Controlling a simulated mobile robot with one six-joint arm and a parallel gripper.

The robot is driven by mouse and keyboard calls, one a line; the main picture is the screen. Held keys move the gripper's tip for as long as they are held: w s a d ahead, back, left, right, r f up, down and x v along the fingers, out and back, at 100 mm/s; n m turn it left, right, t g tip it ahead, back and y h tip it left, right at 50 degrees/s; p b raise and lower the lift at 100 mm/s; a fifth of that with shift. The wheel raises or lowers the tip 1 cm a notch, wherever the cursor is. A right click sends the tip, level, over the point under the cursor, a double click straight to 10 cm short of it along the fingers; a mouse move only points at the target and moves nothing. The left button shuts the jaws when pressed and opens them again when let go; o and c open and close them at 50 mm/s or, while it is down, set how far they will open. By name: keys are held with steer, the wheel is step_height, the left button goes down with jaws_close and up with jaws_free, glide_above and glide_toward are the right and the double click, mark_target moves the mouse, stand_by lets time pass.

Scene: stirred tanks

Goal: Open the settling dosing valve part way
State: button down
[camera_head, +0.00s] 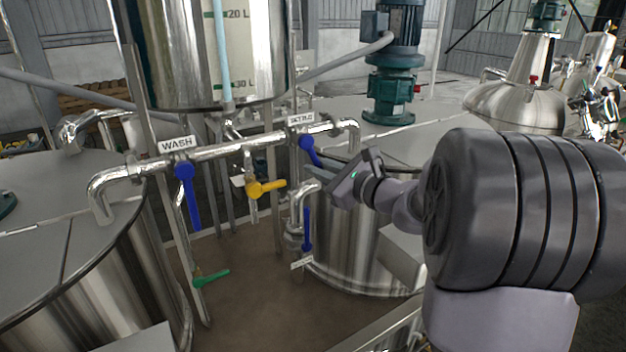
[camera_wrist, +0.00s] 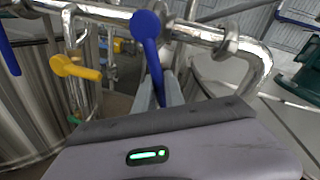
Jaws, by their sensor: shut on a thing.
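The settling dosing valve has a blue lever (camera_head: 309,148) on the pipe under a partly hidden label plate (camera_head: 301,119) that seems to read SETTLE. The lever slants down and to the right. My gripper (camera_head: 318,172) reaches in from the right and is shut on the lower part of this lever. In the wrist view the blue lever (camera_wrist: 148,45) runs down from its round hub between my two grey fingers (camera_wrist: 159,92). The lever's lower tip is hidden behind my gripper body.
A blue WASH lever (camera_head: 187,190) hangs down at the left. Another blue lever (camera_head: 307,230) is below, and a green lever (camera_head: 212,277) is lower left. Steel tanks stand on both sides.

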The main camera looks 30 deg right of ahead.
steer(key=shift+d+r+n+b, duration=0.35)
steer(key=shift+d+n+b, duration=0.25)
steer(key=shift+n+b, duration=0.35)
steer(key=shift+r, duration=0.1)
steer(key=c, duration=1.4)
jaws_free()
steer(key=b+v, duration=0.1)
steer(key=v, duration=1.6)
steer(key=shift+s+r, duration=0.2)
steer(key=shift+s, duration=0.05)
steer(key=shift+a, duration=0.1)
